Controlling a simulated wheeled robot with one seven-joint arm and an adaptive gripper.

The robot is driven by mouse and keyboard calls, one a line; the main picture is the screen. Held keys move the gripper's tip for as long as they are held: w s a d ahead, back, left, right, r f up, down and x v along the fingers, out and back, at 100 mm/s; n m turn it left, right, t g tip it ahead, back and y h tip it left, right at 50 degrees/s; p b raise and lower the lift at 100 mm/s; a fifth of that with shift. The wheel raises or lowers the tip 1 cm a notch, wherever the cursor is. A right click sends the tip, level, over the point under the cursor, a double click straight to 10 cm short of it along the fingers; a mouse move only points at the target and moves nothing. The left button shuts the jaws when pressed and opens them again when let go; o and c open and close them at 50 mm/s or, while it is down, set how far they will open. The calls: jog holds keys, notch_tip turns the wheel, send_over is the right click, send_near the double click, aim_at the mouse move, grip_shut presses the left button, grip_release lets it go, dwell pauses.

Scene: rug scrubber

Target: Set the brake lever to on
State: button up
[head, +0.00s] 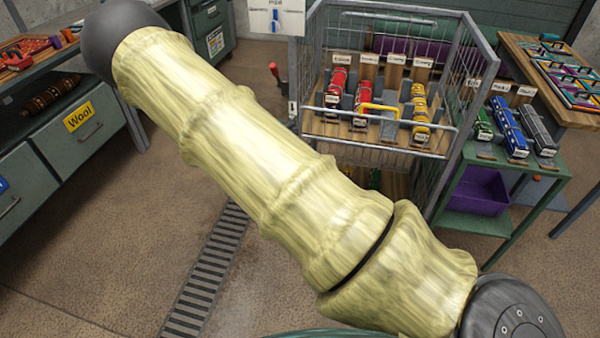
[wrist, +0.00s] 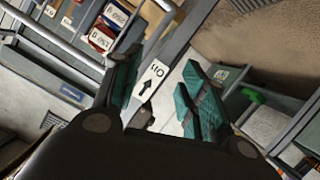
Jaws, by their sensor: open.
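A lever with a red handle (head: 274,72) stands at the left side of the wire cage trolley (head: 378,152) in the head view; it looks like the brake lever. A small white plate (head: 293,108) is beside it on the trolley post. In the wrist view a white label with a black arrow and lettering (wrist: 150,80), seen turned over, shows between the fingers of my gripper (wrist: 160,65). My gripper is open, with teal fingers. I see no red handle between them; a dark piece there cannot be made out. The head view does not show my gripper.
My arm crosses the head view. The trolley holds red and yellow toy vehicles (head: 337,87). A green table (head: 525,180) with more vehicles stands at its right. Drawers (head: 80,140) stand at the left. A floor grate (head: 208,265) runs across the open floor.

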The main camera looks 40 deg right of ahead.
jog(key=s+a+f+n+g+y+p, duration=0.1)
jog(key=s+a+f+n+y, duration=0.1)
jog(key=s+f, duration=0.9)
jog(key=shift+a+f+g+y, duration=0.2)
jog(key=shift+a+g+y, duration=0.15)
jog(key=shift+a, duration=0.2)
